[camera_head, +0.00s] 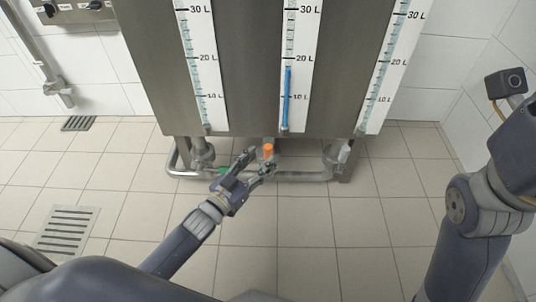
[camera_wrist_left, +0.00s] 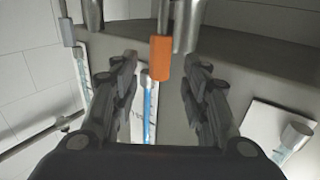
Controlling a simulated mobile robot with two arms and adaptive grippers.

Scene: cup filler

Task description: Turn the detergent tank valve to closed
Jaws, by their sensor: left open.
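The tank cabinet (camera_head: 245,85) bears three level gauges, and the middle gauge (camera_head: 287,95) shows a blue column. An orange valve handle (camera_head: 268,151) sits below the middle gauge. Which tank holds detergent is not readable. My left gripper (camera_head: 258,161) is open just in front of the orange handle. In the left wrist view, the orange handle (camera_wrist_left: 162,58) shows between the two open fingers, with a gap on both sides; contact is not visible. My right arm shows at the right, but its gripper is out of the picture.
A green handle (camera_head: 222,171) lies close to the left gripper, and a light grey handle (camera_head: 344,152) is at the right. A metal pipe (camera_head: 300,177) runs low under the cabinet. The tiled floor in front is clear, with a drain grate (camera_head: 66,228) at left.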

